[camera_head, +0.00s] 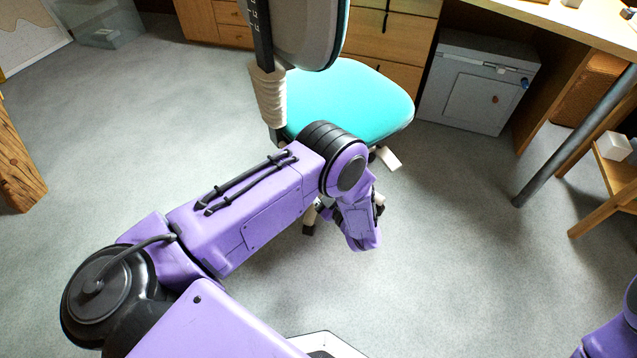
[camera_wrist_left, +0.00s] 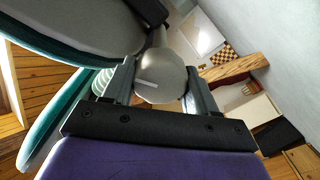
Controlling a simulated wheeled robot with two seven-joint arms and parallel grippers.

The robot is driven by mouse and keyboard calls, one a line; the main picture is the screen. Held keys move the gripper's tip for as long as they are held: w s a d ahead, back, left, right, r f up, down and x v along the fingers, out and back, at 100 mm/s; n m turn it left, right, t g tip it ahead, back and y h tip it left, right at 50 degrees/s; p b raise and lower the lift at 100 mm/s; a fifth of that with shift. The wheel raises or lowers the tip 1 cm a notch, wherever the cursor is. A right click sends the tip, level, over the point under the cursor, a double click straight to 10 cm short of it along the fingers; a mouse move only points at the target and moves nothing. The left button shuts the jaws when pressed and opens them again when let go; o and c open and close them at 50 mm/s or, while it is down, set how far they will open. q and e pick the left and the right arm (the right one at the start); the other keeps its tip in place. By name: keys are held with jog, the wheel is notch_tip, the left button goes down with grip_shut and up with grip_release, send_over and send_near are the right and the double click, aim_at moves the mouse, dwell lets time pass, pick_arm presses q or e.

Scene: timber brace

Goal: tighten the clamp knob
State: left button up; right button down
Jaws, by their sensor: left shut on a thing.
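The clamp knob (camera_wrist_left: 160,82) is a pale, rounded knob with a short white mark, seen in the left wrist view. My left gripper (camera_wrist_left: 158,72) is shut on it, with one finger on each side. In the head view my left wrist hangs beside the front of the chair's teal seat (camera_head: 345,97), and I cannot make out the knob there. The chair's grey backrest (camera_head: 310,30) stands above the seat. The seat's underside and the backrest also fill the left of the wrist view. My right gripper is out of view; only a piece of my right arm shows at the right edge.
A grey cabinet (camera_head: 478,82) and wooden drawers (camera_head: 390,40) stand behind the chair. A desk with a metal leg (camera_head: 575,135) and a wooden stool (camera_head: 615,180) are at the right. A timber beam (camera_head: 15,160) is at the far left. The floor in front is clear.

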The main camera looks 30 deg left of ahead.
pick_arm(q)
jog(key=m, duration=0.4)
jog(key=shift+m, duration=2.2)
jog(key=o, duration=1)
jog(key=shift+o, duration=0.2)
jog(key=p+v, duration=0.1)
jog(key=v, duration=0.9)
jog(key=shift+d, duration=0.3)
